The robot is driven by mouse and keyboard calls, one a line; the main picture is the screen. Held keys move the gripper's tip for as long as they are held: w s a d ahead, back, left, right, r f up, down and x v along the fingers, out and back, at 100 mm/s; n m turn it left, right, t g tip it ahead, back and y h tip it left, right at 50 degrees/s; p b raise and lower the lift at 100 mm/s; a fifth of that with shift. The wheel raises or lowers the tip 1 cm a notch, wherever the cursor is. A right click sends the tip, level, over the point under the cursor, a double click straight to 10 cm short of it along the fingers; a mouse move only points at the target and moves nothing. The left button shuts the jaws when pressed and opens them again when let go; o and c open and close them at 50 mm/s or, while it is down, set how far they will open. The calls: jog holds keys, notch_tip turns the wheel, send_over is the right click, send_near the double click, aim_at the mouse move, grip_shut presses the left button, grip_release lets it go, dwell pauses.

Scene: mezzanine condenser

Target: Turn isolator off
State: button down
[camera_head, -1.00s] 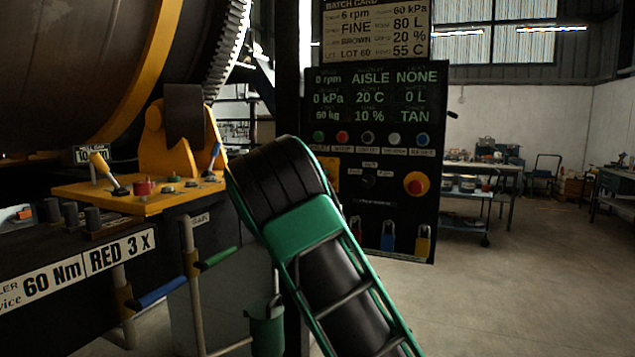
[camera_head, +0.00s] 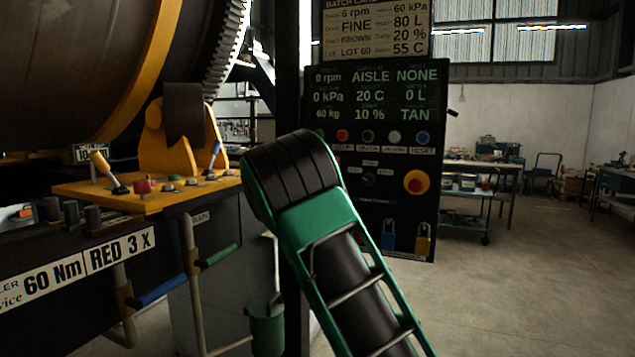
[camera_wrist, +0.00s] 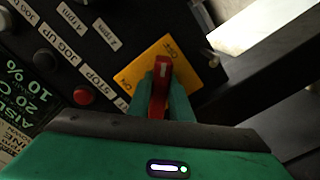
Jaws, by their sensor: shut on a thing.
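The isolator shows in the wrist view as a yellow plate (camera_wrist: 137,72) with a red handle (camera_wrist: 161,80) standing out from its middle. In the head view, my arm hides the isolator and my gripper.
The black control panel (camera_head: 400,160) carries a row of buttons, a red emergency button (camera_head: 416,182) and hanging padlocks (camera_head: 423,240). A red stop button (camera_wrist: 84,96) is near the isolator. A yellow lever console (camera_head: 150,195) stands left of my arm. Floor at right is open.

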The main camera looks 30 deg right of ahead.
jog(key=shift+d+f, duration=0.1)
jog(key=shift+f, duration=0.25)
jog(key=c, duration=1.6)
grip_release()
jog(key=shift+r, duration=0.15)
jog(key=v, duration=1)
jog(key=shift+s+a, duration=0.15)
jog(key=shift+a, duration=0.15)
